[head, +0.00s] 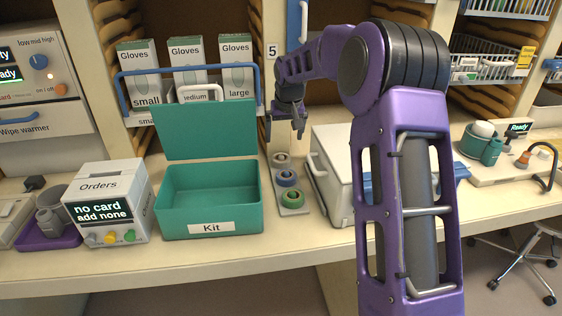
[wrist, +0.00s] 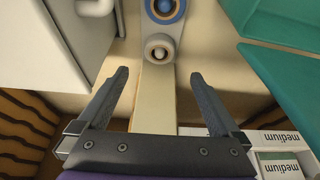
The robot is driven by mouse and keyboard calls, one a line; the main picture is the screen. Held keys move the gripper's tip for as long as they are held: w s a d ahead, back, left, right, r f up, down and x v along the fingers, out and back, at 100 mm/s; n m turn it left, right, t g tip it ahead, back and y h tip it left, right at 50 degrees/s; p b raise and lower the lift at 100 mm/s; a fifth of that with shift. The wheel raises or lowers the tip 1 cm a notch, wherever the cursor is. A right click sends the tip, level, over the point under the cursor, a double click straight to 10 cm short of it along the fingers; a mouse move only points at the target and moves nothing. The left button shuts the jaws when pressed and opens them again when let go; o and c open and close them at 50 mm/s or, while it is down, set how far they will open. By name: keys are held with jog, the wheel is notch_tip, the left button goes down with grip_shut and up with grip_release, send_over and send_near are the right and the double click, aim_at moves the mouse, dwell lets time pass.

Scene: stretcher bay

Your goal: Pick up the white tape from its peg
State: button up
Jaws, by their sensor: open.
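The white tape (head: 281,159) is a small pale ring around a peg at the back end of a grey peg strip (head: 298,211). Blue tape (head: 287,178) and green tape (head: 293,198) sit on pegs in front of it. In the wrist view the white tape (wrist: 151,43) lies just beyond the fingertips, roughly centred between them, with part of the blue tape (wrist: 178,10) at the top edge. My gripper (head: 285,128) is open and empty, above and slightly behind the white tape. Its two fingers also show spread in the wrist view (wrist: 160,77).
The teal Kit box (head: 211,200) with raised lid stands close left of the strip. A white case (head: 332,178) with a handle stands close right. Glove boxes (head: 188,62) in a blue-railed rack are behind. The counter in front of the strip is clear.

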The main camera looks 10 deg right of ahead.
send_over(282, 158)
jog(key=s, duration=0.2)
notch_tip(282, 158, down, 6)
jog(key=shift+r, duration=0.1)
jog(key=shift+x, duration=2.75)
jog(key=shift+s, duration=0.2)
jog(key=c, duration=1.3)
